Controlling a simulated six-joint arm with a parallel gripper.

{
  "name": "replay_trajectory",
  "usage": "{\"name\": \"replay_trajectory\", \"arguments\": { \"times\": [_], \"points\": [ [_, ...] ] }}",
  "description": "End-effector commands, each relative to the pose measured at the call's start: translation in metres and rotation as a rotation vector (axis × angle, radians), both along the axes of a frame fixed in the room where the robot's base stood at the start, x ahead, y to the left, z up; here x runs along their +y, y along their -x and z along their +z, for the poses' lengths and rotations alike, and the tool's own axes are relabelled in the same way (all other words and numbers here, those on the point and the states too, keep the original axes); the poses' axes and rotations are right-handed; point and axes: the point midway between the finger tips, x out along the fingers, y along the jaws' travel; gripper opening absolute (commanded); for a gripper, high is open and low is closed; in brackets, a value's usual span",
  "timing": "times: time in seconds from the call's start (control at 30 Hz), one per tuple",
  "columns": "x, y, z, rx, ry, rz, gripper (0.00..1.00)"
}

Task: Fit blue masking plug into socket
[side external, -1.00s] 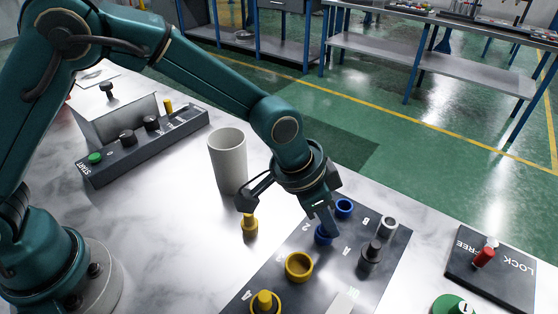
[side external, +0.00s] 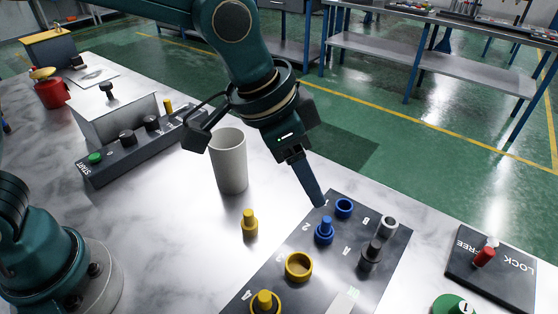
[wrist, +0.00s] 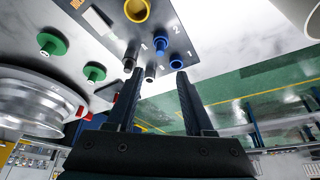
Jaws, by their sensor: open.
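The blue masking plug (side external: 325,230) stands upright on the dark plate near the mark 2, and it also shows in the wrist view (wrist: 161,42). A wider blue part surrounds its foot and looks like a socket rim; how deep it sits I cannot tell. An open blue ring socket (side external: 344,208) stands beside it near the mark 1, with no plug in it. My gripper (side external: 320,203) is open above and behind the plug, apart from it. In the wrist view my gripper (wrist: 157,78) has nothing between its two fingers.
The dark plate (side external: 288,240) also bears a yellow ring (side external: 299,267), a yellow plug (side external: 265,302) in a ring, and grey (side external: 388,227) and dark (side external: 371,255) posts. A loose yellow plug (side external: 250,223) and a white cup (side external: 230,165) stand left of it.

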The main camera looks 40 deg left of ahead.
Motion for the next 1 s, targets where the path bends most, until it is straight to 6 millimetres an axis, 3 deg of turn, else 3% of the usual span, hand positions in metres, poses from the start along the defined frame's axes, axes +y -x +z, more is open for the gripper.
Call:
{"name": "replay_trajectory", "arguments": {
  "times": [0.13, 0.23, 0.5, 0.73, 1.0],
  "points": [
    [0.007, 0.003, 0.010, -0.004, 0.002, 0.014, 0.52],
    [0.025, 0.008, 0.020, -0.011, 0.006, 0.060, 0.52],
    [0.108, 0.053, 0.045, -0.047, 0.020, 0.311, 0.52],
    [0.159, 0.103, 0.038, -0.078, 0.028, 0.524, 0.52],
    [0.178, 0.132, 0.023, -0.095, 0.031, 0.644, 0.52]
  ]
}}
